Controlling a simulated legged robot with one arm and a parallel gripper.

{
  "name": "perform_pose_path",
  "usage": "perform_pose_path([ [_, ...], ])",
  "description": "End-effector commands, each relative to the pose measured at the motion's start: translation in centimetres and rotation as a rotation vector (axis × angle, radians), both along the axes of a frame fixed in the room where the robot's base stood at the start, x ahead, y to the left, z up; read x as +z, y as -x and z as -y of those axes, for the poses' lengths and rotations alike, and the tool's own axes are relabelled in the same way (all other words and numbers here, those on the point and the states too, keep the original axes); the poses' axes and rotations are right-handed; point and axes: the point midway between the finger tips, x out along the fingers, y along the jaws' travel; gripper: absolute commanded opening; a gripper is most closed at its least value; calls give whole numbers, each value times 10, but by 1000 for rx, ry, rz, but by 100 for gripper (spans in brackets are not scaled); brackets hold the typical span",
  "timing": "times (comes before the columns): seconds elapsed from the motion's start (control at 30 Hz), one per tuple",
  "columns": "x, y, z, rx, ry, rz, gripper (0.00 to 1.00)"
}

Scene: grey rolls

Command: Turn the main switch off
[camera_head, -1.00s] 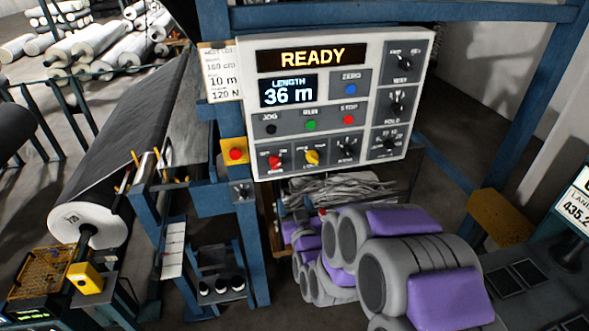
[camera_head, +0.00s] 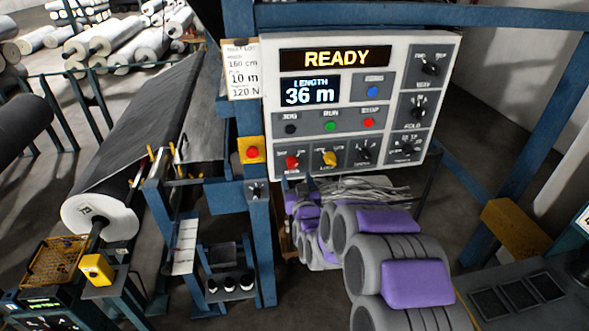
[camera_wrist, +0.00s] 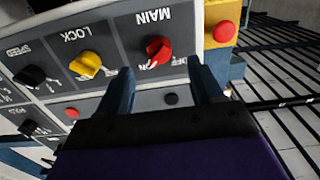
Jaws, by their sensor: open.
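The main switch is a red rotary knob (camera_head: 292,162) at the lower left of the white control panel (camera_head: 380,48). In the wrist view, which shows the panel upside down, the red knob (camera_wrist: 158,49) sits under the MAIN label. It appears turned toward the ON mark, though small. My gripper (camera_wrist: 162,76) is open, its two dark blue fingers either side of the knob's line and apart from it. No finger visibly touches the knob. In the head view my purple and grey arm reaches up to below the panel, and the fingers are mostly hidden.
A yellow LOCK knob (camera_wrist: 88,64) is beside the main switch. A red button on a yellow box (camera_head: 252,152) is on the other side. The panel display (camera_head: 336,57) reads READY. A blue post (camera_head: 258,220) and a fabric roll (camera_head: 100,216) stand left.

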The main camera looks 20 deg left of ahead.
Motion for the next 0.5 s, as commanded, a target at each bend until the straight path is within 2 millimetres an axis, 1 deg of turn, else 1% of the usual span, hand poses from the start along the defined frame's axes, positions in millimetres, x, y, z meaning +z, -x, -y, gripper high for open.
perform_pose_path([
  [0.1,0,-14,-6,-1,-3,2,66],
  [0.3,3,-35,-11,0,-9,1,66],
  [0.5,3,-50,-21,0,-8,1,66],
])
